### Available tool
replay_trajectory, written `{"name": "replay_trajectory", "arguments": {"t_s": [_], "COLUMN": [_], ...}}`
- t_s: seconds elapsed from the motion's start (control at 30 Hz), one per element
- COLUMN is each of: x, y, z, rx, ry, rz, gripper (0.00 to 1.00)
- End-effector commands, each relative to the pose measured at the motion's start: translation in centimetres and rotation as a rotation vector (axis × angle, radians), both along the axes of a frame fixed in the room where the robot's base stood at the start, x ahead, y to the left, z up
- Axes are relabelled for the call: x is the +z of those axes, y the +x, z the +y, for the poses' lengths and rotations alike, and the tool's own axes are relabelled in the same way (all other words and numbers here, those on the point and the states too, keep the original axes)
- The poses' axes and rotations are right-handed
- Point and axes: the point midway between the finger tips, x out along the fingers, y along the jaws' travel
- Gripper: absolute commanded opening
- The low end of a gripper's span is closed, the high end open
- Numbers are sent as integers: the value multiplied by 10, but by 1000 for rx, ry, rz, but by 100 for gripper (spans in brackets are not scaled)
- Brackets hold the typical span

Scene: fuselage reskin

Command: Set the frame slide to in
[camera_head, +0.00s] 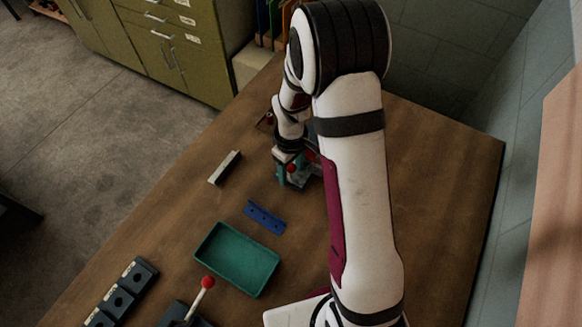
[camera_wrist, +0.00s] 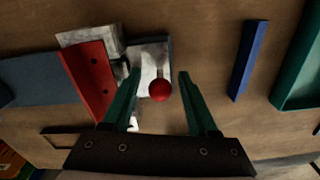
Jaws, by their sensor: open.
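A red ball knob (camera_wrist: 160,91) stands on a pale grey metal plate (camera_wrist: 151,58), apparently the frame slide, in the wrist view. A dark slot or rod shows just below the knob. My gripper (camera_wrist: 159,76) is open, with its teal fingers on either side of the knob and a gap on each side. I cannot tell whether the fingers reach down to the knob's height. In the head view my gripper (camera_head: 292,177) is at the slide, and the knob (camera_head: 291,168) shows by the fingers. No in or out marking is readable.
A red plate with holes (camera_wrist: 90,76) lies left of the slide in the wrist view. A blue strip (camera_head: 265,217), a pale bar (camera_head: 225,167), a green tray (camera_head: 238,259) and a red-knobbed lever (camera_head: 208,282) stand nearer. Dark blocks (camera_head: 121,298) line the table's left edge.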

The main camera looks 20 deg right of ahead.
Motion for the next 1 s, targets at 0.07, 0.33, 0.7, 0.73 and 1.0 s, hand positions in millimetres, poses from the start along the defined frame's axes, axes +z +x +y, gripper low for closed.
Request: {"name": "replay_trajectory", "arguments": {"t_s": [0.07,0.33,0.7,0.73,1.0], "x": [-2,-2,-2,-2,-2], "y": [0,0,0,0,0], "z": [0,0,0,0,0], "rx": [0,0,0,0,0], "ry": [0,0,0,0,0], "rz": [0,0,0,0,0], "gripper": [59,48,0,0,0]}}
